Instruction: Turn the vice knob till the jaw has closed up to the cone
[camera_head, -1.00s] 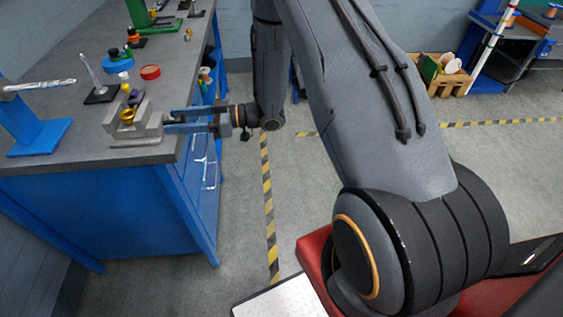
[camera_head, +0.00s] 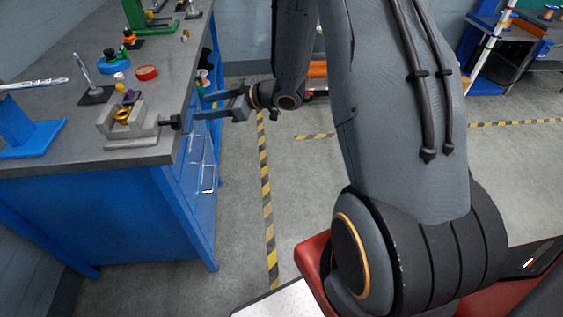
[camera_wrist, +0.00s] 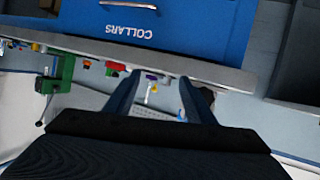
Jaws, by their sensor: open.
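The grey vice (camera_head: 143,128) sits near the right edge of the grey bench. Its dark knob (camera_head: 176,122) sticks out at the right side. A gold cone (camera_head: 122,115) stands between the vice jaws; any gap to the jaw is too small to judge. My gripper (camera_head: 203,106) is open and empty, to the right of the knob, with its fingers pointing left and apart from it. In the wrist view my gripper's two blue-grey fingers (camera_wrist: 160,84) are spread, and the bench edge and small parts show beyond them.
A blue stand (camera_head: 30,138) with a metal rod is left of the vice. A blue drawer marked COLLARS (camera_wrist: 150,22) is below the bench top.

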